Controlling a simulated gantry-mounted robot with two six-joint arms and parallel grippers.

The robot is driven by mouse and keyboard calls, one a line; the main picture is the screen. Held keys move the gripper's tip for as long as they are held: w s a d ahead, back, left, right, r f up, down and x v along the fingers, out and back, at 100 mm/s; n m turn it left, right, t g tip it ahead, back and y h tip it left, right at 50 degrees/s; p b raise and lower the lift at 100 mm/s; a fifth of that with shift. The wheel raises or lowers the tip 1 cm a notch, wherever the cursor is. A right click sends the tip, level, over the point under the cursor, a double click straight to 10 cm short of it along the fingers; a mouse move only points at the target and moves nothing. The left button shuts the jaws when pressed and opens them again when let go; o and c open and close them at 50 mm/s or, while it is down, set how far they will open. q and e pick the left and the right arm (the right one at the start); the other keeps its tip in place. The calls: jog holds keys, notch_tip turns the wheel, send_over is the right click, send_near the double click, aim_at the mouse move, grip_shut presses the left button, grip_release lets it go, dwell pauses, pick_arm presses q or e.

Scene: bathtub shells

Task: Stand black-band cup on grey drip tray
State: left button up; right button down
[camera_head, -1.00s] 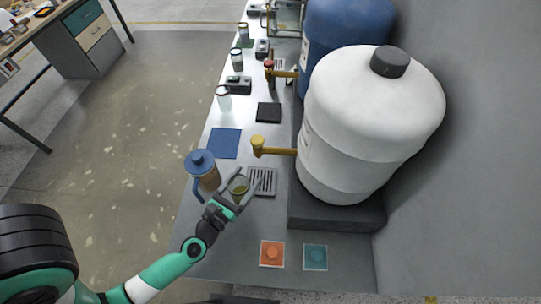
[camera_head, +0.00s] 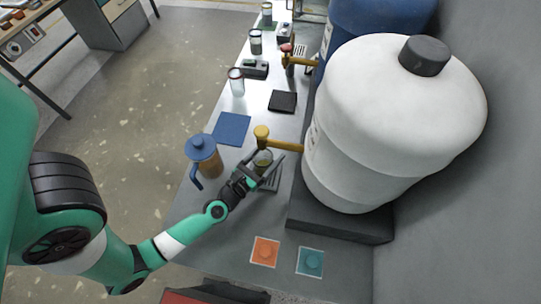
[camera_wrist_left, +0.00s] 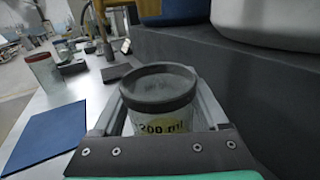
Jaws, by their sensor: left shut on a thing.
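The black-band cup (camera_head: 262,158) is a clear cup with a dark band at its rim. In the left wrist view the cup (camera_wrist_left: 160,103) stands roughly upright between the fingers, with "200 ml" on its side. My left gripper (camera_head: 265,166) is shut on it. The grey slotted drip tray (camera_head: 273,183) is on the counter below and beside the gripper, partly hidden by it. I cannot tell whether the cup touches the tray. My right gripper is not in view.
A yellow tap (camera_head: 275,143) from the white tank (camera_head: 390,125) is just above the cup. A blue-lidded jug (camera_head: 205,158) stands to the left. A blue mat (camera_head: 231,128) and other cups (camera_head: 236,82) lie farther back. Orange (camera_head: 264,252) and teal (camera_head: 310,262) pads are in front.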

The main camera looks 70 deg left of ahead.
aim_at(257, 168)
pick_arm(q)
jog(key=shift+w+r, duration=0.1)
jog(key=shift+w, duration=0.05)
jog(key=o, duration=1.4)
jog(key=shift+f, duration=0.2)
jog(key=shift+r, duration=0.25)
jog(key=v, duration=1)
jog(key=shift+d, duration=0.2)
jog(key=shift+s+d, duration=0.25)
jog(key=shift+s, duration=0.65)
